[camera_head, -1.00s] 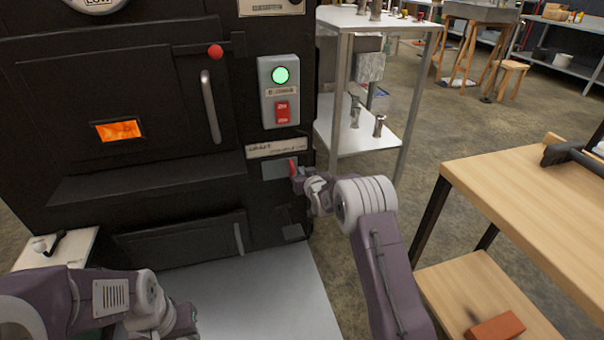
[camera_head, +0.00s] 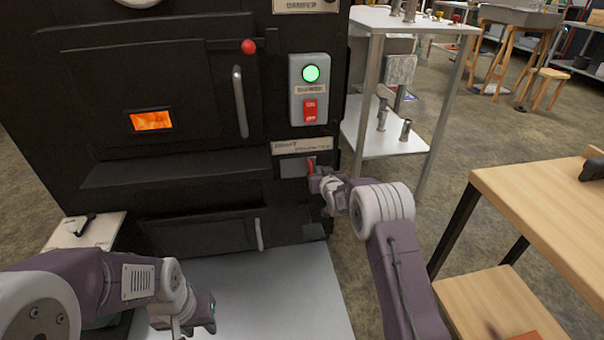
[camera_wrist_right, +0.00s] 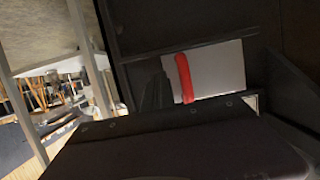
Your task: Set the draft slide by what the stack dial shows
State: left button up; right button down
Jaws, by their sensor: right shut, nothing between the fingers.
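The draft slide is a pale grey plate (camera_head: 291,169) with an upright red handle (camera_head: 311,167), low on the right of the black evaporator front under a white label (camera_head: 302,146). The wrist view also shows the red handle (camera_wrist_right: 184,78) against the plate (camera_wrist_right: 222,68). My right gripper (camera_head: 316,180) is shut and empty, right beside the handle; whether it touches is unclear. The stack dial (camera_head: 138,2) is cut off at the top edge, so its reading is hidden. My left gripper (camera_head: 205,318) hangs low over the grey floor plate, its jaws unclear.
A green lamp (camera_head: 311,73) is lit above a red switch (camera_head: 310,110). The firebox door has a glowing window (camera_head: 151,120) and a red-knobbed lever (camera_head: 248,46). A metal shelf (camera_head: 385,140) stands right of the evaporator, and a wooden table (camera_head: 545,200) at right.

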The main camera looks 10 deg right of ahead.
jog(key=p+v, duration=0.2)
jog(key=v, duration=0.7)
jog(key=shift+a+f+p, duration=0.25)
jog(key=shift+a+p, duration=0.05)
jog(key=shift+a, duration=0.2)
dwell(0.4)
jog(key=shift+s, duration=0.15)
